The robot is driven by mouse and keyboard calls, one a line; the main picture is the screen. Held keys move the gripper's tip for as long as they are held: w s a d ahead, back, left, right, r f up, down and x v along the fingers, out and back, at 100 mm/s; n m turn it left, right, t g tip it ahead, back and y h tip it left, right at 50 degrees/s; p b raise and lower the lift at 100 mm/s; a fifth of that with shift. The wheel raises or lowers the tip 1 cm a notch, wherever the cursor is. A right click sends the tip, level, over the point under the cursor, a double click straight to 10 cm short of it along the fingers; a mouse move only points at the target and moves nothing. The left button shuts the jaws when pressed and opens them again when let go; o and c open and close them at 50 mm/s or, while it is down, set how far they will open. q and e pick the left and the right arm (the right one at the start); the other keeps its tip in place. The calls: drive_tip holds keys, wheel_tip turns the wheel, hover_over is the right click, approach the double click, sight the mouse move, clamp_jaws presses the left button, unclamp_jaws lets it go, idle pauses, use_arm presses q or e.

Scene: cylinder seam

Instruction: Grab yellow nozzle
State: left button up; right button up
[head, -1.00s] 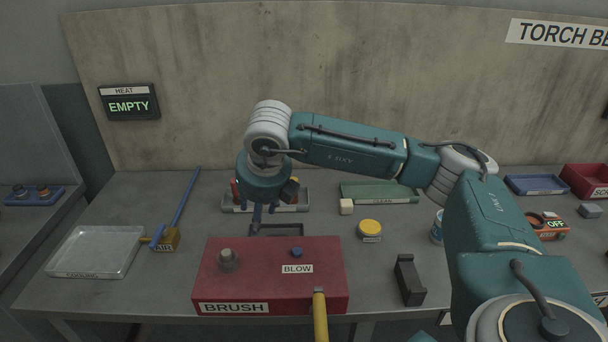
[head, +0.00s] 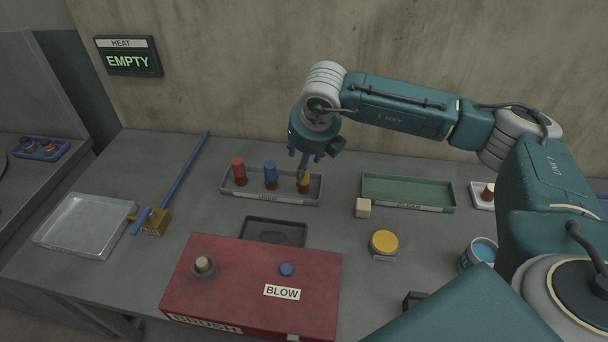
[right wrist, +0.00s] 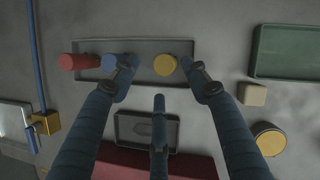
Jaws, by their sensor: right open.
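The yellow nozzle (head: 304,185) stands upright at the right end of a grey tray (head: 248,198), on a dark brown base. A blue nozzle (head: 270,174) and a red nozzle (head: 238,170) stand to its left in that tray. My right gripper (head: 311,162) is open and empty, just above the yellow nozzle, and partly covers its top. In the right wrist view the yellow nozzle (right wrist: 165,65) lies between the spread fingers (right wrist: 160,80), slightly beyond their tips. The left finger overlaps the blue nozzle (right wrist: 110,63) in the picture. My left gripper is not in view.
A small dark tray (head: 273,232) and a red box (head: 245,282) labelled BLOW and BRUSH lie in front. A cream cube (head: 363,208), a yellow-lidded jar (head: 384,242) and a green tray (head: 408,193) are to the right. A clear tray (head: 84,227) is at left.

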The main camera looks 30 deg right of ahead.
drive_tip(key=p+x, duration=0.2)
drive_tip(key=x, duration=0.1)
drive_tip(key=p+x, duration=0.1)
drive_tip(key=x, duration=0.1)
drive_tip(key=shift+d+f, duration=0.3)
drive_tip(key=shift+f, duration=0.2)
use_arm(q)
drive_tip(key=r, duration=0.1)
drive_tip(key=w+d+r, duration=0.1)
drive_tip(key=r, duration=0.1)
drive_tip(key=shift+w+d+r, duration=0.2)
drive_tip(key=shift+d, duration=0.05)
use_arm(e)
clamp_jaws()
